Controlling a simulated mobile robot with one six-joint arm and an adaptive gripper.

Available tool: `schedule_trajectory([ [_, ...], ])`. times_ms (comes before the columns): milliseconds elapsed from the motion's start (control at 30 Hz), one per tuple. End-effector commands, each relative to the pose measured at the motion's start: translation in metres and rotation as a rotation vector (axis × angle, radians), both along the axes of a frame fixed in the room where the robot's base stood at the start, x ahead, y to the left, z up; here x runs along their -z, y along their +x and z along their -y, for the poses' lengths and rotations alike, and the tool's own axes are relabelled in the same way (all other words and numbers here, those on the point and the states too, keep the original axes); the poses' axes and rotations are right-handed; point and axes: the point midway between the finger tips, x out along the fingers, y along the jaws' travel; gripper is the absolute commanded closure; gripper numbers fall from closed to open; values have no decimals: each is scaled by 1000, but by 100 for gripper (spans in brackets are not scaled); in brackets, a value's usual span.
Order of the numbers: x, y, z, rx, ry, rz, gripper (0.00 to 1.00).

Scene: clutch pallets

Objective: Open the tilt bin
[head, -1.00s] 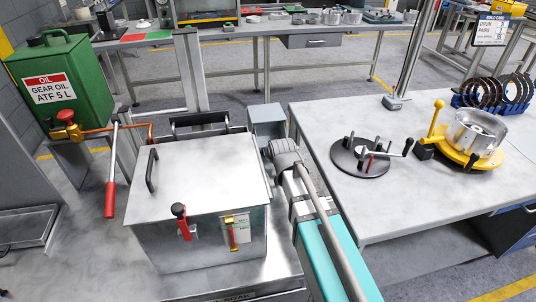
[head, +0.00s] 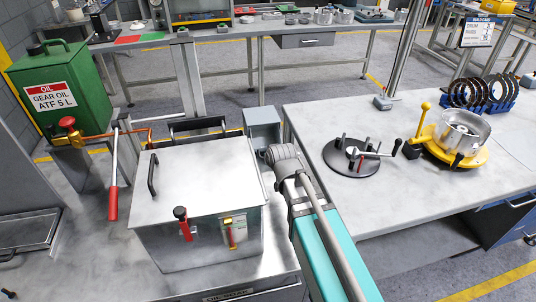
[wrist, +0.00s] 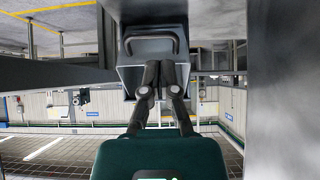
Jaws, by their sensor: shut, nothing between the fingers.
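A small grey box (head: 262,117), which looks like the tilt bin, stands between the steel tank and the right workbench in the head view. My arm's end lies in front of it, and the fingers are hidden there. In the wrist view a grey bin (wrist: 126,78) with a bar handle (wrist: 151,45) is straight ahead. My gripper (wrist: 160,68) is shut and empty, with its fingertips in front of the bin, just below the handle in the picture. I cannot tell whether they touch it. The bin looks closed; its inside does not show.
The lidded steel tank (head: 195,180) is close left of my arm. The workbench (head: 310,115) on the right carries a black round fixture (head: 350,168) and a yellow-based fixture (head: 440,152). A green oil can (head: 55,95) and red-handled lever (head: 113,200) are at left.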

Motion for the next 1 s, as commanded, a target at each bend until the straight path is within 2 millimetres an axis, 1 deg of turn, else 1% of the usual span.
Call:
schedule_trajectory([
  [33,-7,-6,3,0,0,0,100],
  [300,-17,-17,8,0,0,0,100],
  [867,-17,-18,9,1,0,0,100],
  [1000,-20,-18,9,1,0,0,100],
])
